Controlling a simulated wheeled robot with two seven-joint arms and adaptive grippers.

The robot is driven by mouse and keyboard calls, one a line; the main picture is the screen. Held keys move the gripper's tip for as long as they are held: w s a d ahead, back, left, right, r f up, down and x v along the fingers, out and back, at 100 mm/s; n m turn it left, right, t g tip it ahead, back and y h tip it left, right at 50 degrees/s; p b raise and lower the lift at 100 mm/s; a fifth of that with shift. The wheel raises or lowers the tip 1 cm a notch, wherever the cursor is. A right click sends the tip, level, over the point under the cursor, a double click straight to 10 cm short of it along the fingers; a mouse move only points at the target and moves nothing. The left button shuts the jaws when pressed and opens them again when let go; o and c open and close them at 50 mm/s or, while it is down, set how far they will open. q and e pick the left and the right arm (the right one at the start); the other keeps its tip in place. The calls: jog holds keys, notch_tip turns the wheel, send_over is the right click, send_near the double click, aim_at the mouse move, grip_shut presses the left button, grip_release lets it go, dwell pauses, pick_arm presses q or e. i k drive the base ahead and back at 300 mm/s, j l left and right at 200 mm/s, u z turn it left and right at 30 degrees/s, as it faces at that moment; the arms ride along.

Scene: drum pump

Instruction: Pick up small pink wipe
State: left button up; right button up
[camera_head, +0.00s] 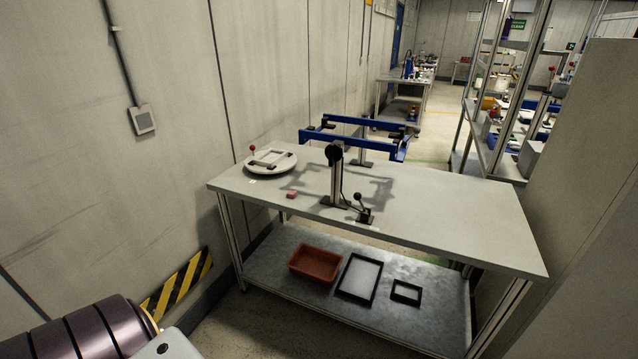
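A small pink block-like item (291,194), which looks like the pink wipe, lies on the light grey workbench top (440,220) near its front edge, left of a dark upright post. Part of my own arm shows at the bottom left corner, well apart from the bench. Neither of my grippers is in view.
A round white turntable (271,161) with a red-knobbed lever stands behind the pink item. A black post (337,180), a small lever (363,212) and a blue frame (350,137) are close by. The lower shelf holds a red-brown tray (315,263). The bench's right side is clear.

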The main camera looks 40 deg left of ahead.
aim_at(291, 194)
jog(key=u, duration=1.4)
jog(key=i, duration=0.05)
